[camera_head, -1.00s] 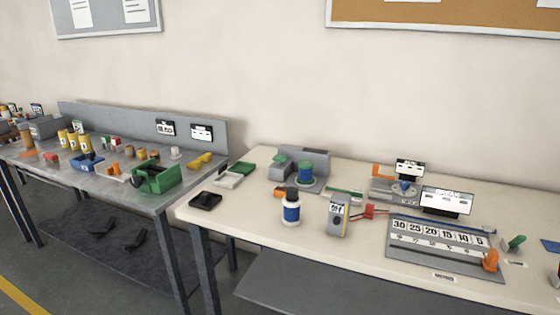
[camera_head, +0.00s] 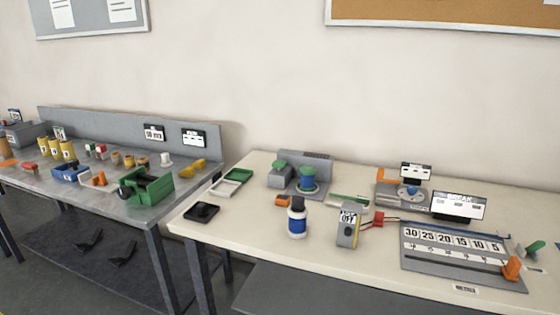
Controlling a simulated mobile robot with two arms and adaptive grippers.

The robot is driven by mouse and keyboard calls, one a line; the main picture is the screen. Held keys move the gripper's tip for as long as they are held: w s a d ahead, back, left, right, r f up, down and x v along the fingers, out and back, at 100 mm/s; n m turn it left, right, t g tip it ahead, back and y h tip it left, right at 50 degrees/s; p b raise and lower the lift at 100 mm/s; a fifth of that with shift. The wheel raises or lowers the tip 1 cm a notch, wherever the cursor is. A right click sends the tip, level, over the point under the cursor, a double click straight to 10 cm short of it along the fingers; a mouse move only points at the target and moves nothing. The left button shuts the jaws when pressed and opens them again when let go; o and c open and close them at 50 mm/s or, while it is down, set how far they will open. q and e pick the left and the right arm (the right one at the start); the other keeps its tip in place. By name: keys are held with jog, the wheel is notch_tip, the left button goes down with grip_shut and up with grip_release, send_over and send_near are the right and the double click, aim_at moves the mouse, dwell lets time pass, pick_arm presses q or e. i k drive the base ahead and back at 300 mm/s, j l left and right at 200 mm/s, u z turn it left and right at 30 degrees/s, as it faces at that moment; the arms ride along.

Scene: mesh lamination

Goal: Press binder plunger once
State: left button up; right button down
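No binder is clearly labelled, and I cannot tell for sure which item is the binder. A white bottle with a blue band and a dark top (camera_head: 297,219) stands upright near the front of the cream table (camera_head: 245,240). Behind it, a blue and green cylinder (camera_head: 307,180) sits on a grey unit (camera_head: 318,165) with a back panel. Neither of my grippers is in view, and nothing is seen touching these items.
A grey box marked OFF (camera_head: 347,228) stands right of the bottle. Further right lie a numbered board (camera_head: 462,250) with an orange slider (camera_head: 512,268) and a small display (camera_head: 458,206). A black tray (camera_head: 201,212) is at the left. A grey workbench (camera_head: 105,197) stands further left.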

aim_at(279, 164)
jog(key=i+j+z, duration=0.2)
jog(key=i+j, duration=0.2)
jog(key=j, duration=0.2)
jog(key=i+j+z, duration=0.1)
jog(key=i+j, duration=0.25)
jog(key=j, duration=0.3)
jog(key=i+j+z, duration=0.25)
jog(key=j, duration=0.4)
jog(key=i+j+z, duration=0.1)
jog(key=i+j, duration=0.15)
jog(key=j, duration=0.15)
